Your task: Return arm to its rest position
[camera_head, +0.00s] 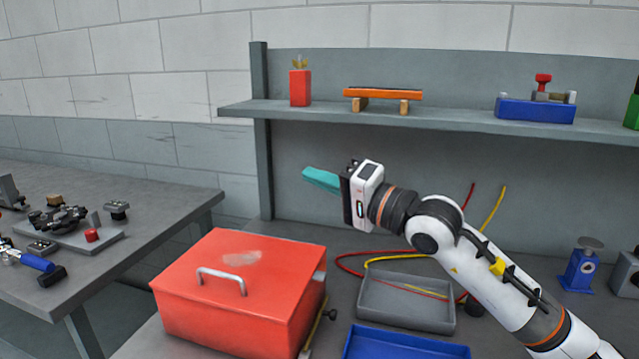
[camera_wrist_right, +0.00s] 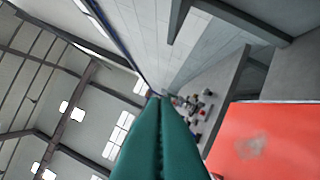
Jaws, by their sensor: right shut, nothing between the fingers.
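My right arm (camera_head: 480,270) comes in from the lower right in the head view. Its gripper (camera_head: 306,176) has teal fingers pointing left, held in the air above and behind the red toolbox, in front of the grey back panel and below the shelf. The fingers are together with nothing between them. In the right wrist view the teal fingers (camera_wrist_right: 160,125) lie side by side, pressed together. My left gripper is not in view.
A closed red toolbox (camera_head: 190,310) stands on the bench, with a grey tray (camera_head: 370,317) and a blue tray (camera_head: 400,347) to its right. A shelf (camera_head: 460,119) with several items runs above the gripper. A side table (camera_head: 160,190) at left bears several parts.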

